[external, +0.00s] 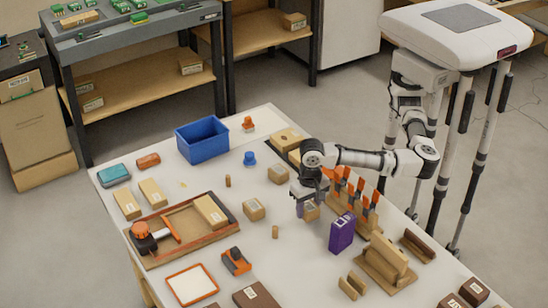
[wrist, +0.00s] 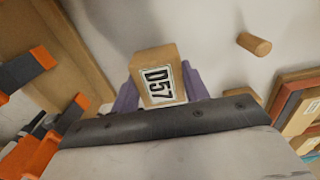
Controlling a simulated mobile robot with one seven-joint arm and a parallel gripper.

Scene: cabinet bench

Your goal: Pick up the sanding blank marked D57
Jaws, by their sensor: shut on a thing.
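The sanding blank marked D57 (wrist: 158,77) is a light wooden block with a white label, upside down in the wrist view. My gripper (wrist: 160,92) has purple fingers, one on each side of the block, and is shut on it. In the external view my gripper (external: 307,202) points down over the right middle of the table, with the blank (external: 312,212) at its fingertips. I cannot tell whether the blank touches the table.
Just right of the gripper stand a purple box (external: 342,232) and a rack of orange-handled clamps (external: 352,192). Left are loose wooden blocks (external: 254,209), a dowel (external: 275,231) and a framed tray (external: 160,262). A blue bin (external: 203,140) stands at the back.

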